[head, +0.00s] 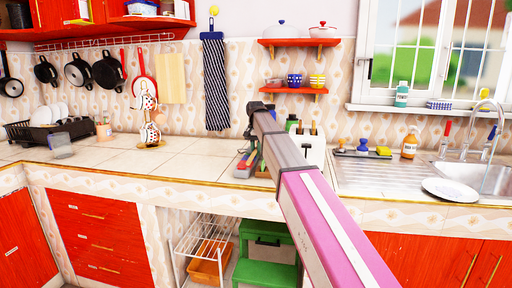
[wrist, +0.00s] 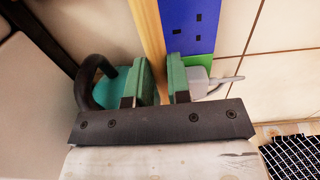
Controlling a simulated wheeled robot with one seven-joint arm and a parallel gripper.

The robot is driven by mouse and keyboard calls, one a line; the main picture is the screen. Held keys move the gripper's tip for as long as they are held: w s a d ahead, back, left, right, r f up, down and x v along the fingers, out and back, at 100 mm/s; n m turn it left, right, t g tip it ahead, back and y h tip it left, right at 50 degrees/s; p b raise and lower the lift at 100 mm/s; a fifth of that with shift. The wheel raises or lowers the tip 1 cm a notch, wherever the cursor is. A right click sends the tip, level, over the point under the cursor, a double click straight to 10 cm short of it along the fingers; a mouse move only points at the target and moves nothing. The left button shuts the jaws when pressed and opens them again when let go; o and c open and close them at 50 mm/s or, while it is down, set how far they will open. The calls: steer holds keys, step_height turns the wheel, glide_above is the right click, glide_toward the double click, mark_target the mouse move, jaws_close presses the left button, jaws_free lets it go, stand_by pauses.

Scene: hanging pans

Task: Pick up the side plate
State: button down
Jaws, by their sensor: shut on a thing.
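A round white plate (head: 450,190) lies flat at the front edge of the sink on the right, apart from my gripper. Several white plates (head: 50,113) stand in a dark dish rack at the far left. I cannot tell by look which is the side plate. My gripper (wrist: 162,80) is at the counter by the toaster, far from both. Its green pads are shut on a thin wooden strip (wrist: 148,32), seen edge-on, perhaps a board. In the head view my arm hides most of the grasp.
A white toaster (head: 309,145) stands right beside my arm. A blue panel with dark holes (wrist: 192,28) is close behind the jaws in the wrist view. A mug tree (head: 150,125) stands left. The tiled counter between (head: 190,158) is clear.

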steer(key=c, duration=1.1)
jaws_free()
steer(key=shift+r, duration=0.15)
